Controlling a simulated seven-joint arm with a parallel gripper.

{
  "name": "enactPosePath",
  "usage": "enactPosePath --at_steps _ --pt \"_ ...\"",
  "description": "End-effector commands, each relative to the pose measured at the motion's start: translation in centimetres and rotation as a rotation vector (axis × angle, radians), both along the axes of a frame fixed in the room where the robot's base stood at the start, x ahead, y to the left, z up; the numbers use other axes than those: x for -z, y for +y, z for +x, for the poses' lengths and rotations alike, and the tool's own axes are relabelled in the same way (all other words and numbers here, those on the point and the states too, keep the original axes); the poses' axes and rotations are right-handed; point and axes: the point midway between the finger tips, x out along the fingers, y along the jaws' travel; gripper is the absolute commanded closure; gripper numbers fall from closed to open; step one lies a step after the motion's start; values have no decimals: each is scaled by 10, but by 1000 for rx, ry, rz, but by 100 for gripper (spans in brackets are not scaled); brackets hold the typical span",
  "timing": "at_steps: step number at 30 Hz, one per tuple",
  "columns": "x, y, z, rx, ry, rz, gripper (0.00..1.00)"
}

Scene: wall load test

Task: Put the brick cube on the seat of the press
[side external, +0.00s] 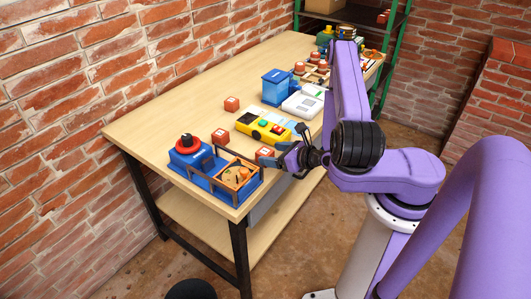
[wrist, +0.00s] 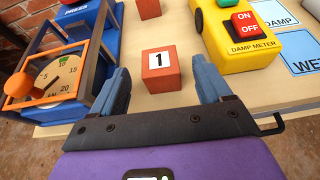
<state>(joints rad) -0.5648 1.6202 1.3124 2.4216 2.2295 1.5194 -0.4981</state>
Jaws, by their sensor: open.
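A red-brown brick cube with a white label reading 1 (wrist: 161,72) sits on the table, just ahead of and between my fingers in the wrist view. It also shows in the side view (side external: 265,152), beside my fingertips. My gripper (side external: 283,159) is open, its two blue fingers (wrist: 161,82) apart with nothing clamped. The blue press (side external: 188,152) stands at the near table corner, left of the gripper. It has a black knob with a red ring and a round dial (side external: 236,177) in an orange frame. Its seat is hard to make out.
Two more brick cubes stand behind, one (side external: 222,137) near the press and one (side external: 231,104) farther back. A yellow damp meter (side external: 264,127) stands close on the right. A blue machine (side external: 277,87) is beyond it. The table's left part (side external: 160,117) is clear.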

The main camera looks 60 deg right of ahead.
Motion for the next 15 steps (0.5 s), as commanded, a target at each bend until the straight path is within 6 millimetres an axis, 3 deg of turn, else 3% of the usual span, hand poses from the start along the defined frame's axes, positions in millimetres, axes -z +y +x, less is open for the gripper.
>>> enactPosePath --at_steps 6,15 --pt "-6 0 -14 2 -1 1 22" --pt "-7 1 -15 -1 -1 -1 22"
